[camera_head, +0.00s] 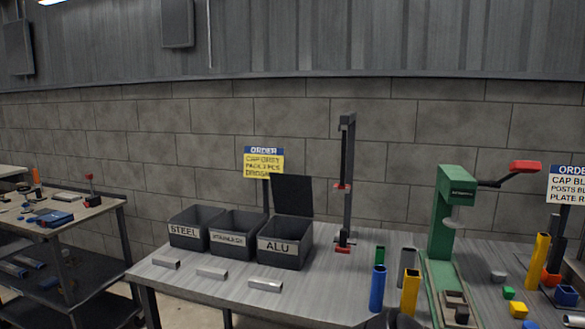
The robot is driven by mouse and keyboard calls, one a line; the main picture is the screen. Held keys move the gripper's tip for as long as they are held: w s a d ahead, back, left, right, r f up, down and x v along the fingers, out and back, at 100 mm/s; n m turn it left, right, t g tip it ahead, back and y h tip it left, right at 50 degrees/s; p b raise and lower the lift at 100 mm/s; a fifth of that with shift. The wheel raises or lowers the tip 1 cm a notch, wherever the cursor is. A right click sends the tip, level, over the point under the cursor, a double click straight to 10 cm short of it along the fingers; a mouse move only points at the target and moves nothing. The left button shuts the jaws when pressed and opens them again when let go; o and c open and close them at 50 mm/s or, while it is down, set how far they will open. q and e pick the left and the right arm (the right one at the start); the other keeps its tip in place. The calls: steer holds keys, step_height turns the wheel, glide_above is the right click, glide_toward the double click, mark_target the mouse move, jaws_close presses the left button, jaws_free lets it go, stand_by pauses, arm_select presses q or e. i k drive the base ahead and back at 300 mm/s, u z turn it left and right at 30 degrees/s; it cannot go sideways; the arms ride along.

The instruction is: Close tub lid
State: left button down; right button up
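Three dark grey tubs stand in a row on the workbench (200,290). They are the STEEL tub (185,241), the middle tub (234,246) with a label that is hard to read, and the ALU tub (284,255). A dark lid (292,195) stands upright at the back of the ALU tub, so that tub is open. I see no lid on the other two tubs. The floors of the tubs are too dark to make out. Neither of my grippers is in view.
Several short metal pieces (265,285) lie in front of the tubs. A dark post stand (347,190) rises right of the ALU tub. Coloured tubes (377,290) and a green press (445,215) stand farther right. An order sign (264,163) is behind the tubs.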

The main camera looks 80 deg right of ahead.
mark_target(291, 193)
steer(key=z, duration=2.45)
